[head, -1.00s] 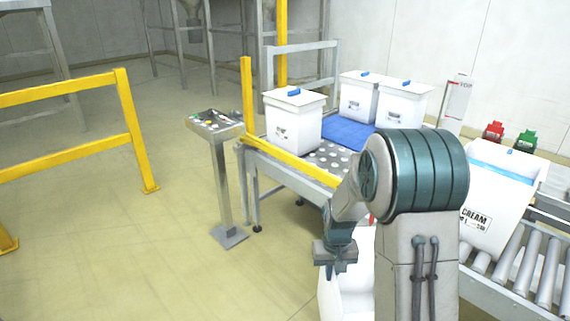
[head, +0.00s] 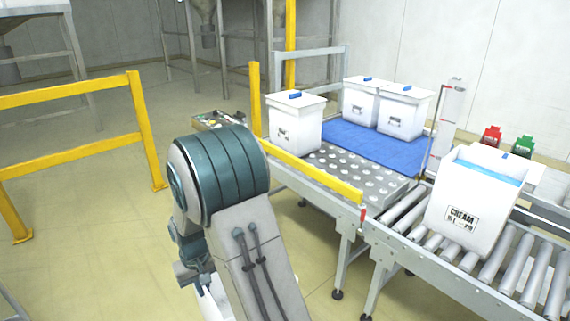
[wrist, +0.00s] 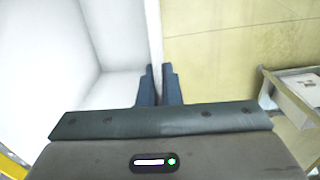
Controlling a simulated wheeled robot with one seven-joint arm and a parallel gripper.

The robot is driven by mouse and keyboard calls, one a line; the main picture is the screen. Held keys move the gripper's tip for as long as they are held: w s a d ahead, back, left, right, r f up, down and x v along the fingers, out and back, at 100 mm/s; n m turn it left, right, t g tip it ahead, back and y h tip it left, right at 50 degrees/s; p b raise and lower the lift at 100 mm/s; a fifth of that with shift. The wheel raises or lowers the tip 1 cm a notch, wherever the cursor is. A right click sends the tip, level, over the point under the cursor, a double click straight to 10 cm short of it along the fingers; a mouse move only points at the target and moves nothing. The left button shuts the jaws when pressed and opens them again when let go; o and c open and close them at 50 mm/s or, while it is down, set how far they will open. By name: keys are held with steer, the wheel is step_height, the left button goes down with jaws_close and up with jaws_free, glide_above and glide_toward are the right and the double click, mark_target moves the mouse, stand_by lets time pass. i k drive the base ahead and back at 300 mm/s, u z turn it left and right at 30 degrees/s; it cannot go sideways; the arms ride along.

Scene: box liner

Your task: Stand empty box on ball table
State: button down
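The ball table (head: 352,178) is a grey plate with rows of pale balls, and its front part is bare. A white lidded box (head: 296,128) stands at its left end. In the wrist view, my gripper (wrist: 159,88) is shut on the thin wall of an open white box (wrist: 85,95). Its inside looks empty. In the head view, my gripper (head: 195,272) is at the lower left, mostly behind my arm. Only a small white piece of the held box (head: 215,302) shows there, off to the left of the table.
A yellow rail (head: 318,173) edges the table's near side. Two lidded boxes stand on the blue mat (head: 375,141) behind. A box marked CREAM (head: 466,213) with a blue liner sits on the roller conveyor (head: 420,236) at right.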

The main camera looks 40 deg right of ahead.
mark_target(354, 176)
steer(key=u, duration=0.45)
steer(key=i, duration=3.8)
steer(key=z, duration=3.85)
